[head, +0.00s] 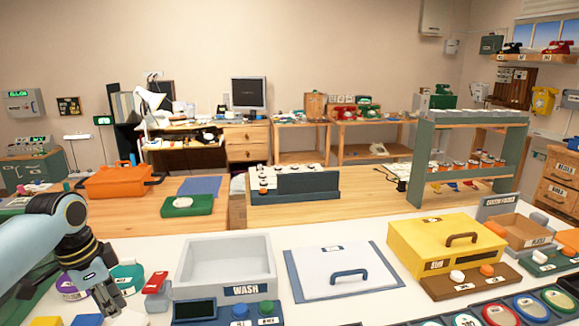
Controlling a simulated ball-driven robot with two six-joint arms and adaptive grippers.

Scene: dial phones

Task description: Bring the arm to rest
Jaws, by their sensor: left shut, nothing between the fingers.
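My left arm comes in from the left edge, pale blue with a dark wrist joint. My left gripper (108,302) points down over the left part of the white table (256,247). Its dark fingers are together and hold nothing. It is left of the grey WASH tub (224,266) and close to the red block (156,283); whether the fingertips touch anything below cannot be told. My right gripper is not in view.
A white lidded panel (342,271) with a blue handle and a yellow box (446,245) stand to the right. A button panel (227,312) is in front of the tub. A teal-and-white round item (127,277) is beside the gripper. A green shelf rack (423,160) rises behind.

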